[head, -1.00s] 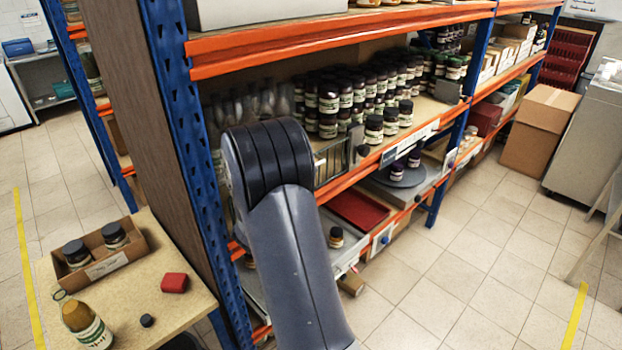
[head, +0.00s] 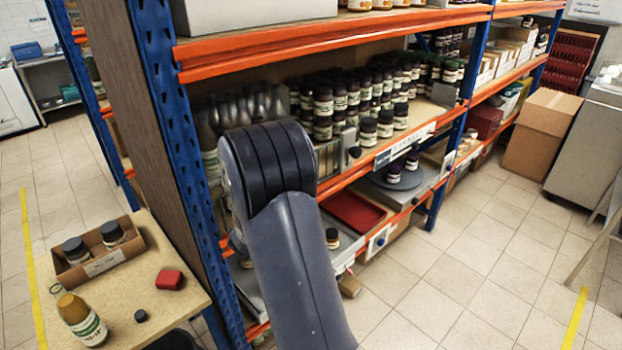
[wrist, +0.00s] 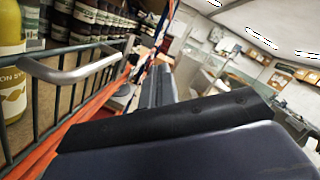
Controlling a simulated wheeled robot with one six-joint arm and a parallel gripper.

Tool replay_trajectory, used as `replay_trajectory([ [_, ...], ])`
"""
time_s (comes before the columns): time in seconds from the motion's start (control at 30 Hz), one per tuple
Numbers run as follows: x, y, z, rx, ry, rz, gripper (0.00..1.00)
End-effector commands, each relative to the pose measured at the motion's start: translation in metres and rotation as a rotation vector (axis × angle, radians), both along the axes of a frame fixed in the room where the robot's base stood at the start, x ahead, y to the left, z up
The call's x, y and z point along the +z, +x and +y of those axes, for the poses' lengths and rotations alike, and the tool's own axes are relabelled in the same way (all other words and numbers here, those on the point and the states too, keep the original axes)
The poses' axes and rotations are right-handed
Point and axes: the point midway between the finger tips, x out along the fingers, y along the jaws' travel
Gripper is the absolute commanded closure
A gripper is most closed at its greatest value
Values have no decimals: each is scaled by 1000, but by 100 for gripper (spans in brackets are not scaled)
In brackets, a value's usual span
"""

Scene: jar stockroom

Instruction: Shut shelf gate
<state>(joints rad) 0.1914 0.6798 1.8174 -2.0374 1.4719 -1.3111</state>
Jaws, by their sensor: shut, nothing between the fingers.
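The shelf gate (head: 327,158) is a grey barred panel on the middle shelf, just right of my arm in the head view; my arm covers part of it. In the wrist view its dark bars (wrist: 55,108) and pale bow handle (wrist: 75,70) fill the left side, with bottles behind the bars. My gripper (wrist: 165,130) crosses the lower middle of the wrist view, shut and empty, to the right of the handle. I cannot tell whether it touches the gate. In the head view the gripper is hidden behind my arm. How far the gate stands open is unclear.
Dark-lidded jars (head: 345,105) crowd the middle shelf behind and right of the gate. A blue rack post (head: 170,150) stands left of my arm. A side table (head: 160,300) at lower left holds a jar box and a bottle. The tiled floor (head: 450,260) at right is clear.

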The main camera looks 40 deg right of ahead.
Motion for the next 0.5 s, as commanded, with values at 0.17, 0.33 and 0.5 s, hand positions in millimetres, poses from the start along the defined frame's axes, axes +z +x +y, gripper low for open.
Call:
replay_trajectory([
  [0.17, -1, -9, 31, 6, 0, -1, 100],
  [0.33, 0, -19, 59, 5, 0, -2, 100],
  [0.5, 2, -25, 77, 4, -1, -1, 100],
])
